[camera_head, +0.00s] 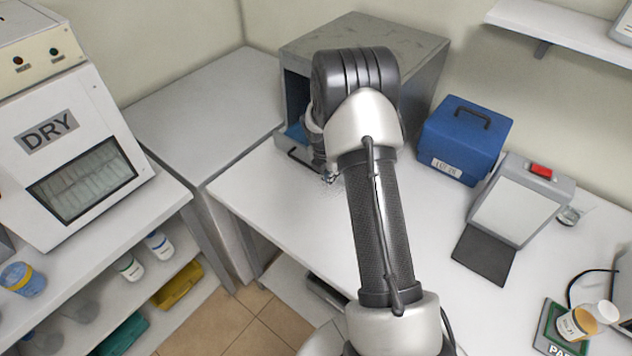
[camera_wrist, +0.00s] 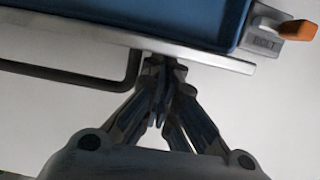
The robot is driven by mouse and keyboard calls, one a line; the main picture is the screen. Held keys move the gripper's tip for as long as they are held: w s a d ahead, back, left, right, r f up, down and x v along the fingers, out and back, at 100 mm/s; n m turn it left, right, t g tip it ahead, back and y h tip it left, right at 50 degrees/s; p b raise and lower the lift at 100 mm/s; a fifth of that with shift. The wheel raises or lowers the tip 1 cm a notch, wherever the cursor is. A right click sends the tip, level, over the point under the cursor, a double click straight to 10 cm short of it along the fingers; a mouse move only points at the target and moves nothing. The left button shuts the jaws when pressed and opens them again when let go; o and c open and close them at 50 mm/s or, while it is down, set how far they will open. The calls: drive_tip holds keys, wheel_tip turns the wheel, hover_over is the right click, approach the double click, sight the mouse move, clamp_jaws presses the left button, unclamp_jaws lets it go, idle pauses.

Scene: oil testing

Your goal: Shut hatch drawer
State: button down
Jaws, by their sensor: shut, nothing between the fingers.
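The hatch drawer is a blue tray with a light metal front edge, seen close in the wrist view (camera_wrist: 215,57). A dark bar handle (camera_wrist: 75,77) runs along its front. In the head view the drawer (camera_head: 296,132) sticks out of the open front of the grey hatch box (camera_head: 425,85), partly hidden by my arm. My gripper (camera_wrist: 165,66) is shut and empty. Its fingertips are at the drawer's front edge, just right of the handle's bent end; whether they touch, I cannot tell. In the head view my gripper (camera_head: 328,174) is mostly behind my arm.
An orange lever (camera_wrist: 298,30) sits by a "BOLT" label at the drawer's right corner. A blue case (camera_head: 465,140) and a grey device with a red switch (camera_head: 520,200) stand right of the hatch. The white bench (camera_head: 285,210) is clear in front.

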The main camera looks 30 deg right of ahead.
drive_tip(key=w+d, duration=0.1)
drive_tip(key=d, duration=0.1)
drive_tip(key=d+p, duration=0.1)
drive_tip(key=d, duration=0.1)
drive_tip(key=w+d, duration=0.1)
drive_tip(key=d, duration=0.1)
drive_tip(key=shift+w+d, duration=0.2)
drive_tip(key=shift+w, duration=0.15)
drive_tip(key=shift+r, duration=0.1)
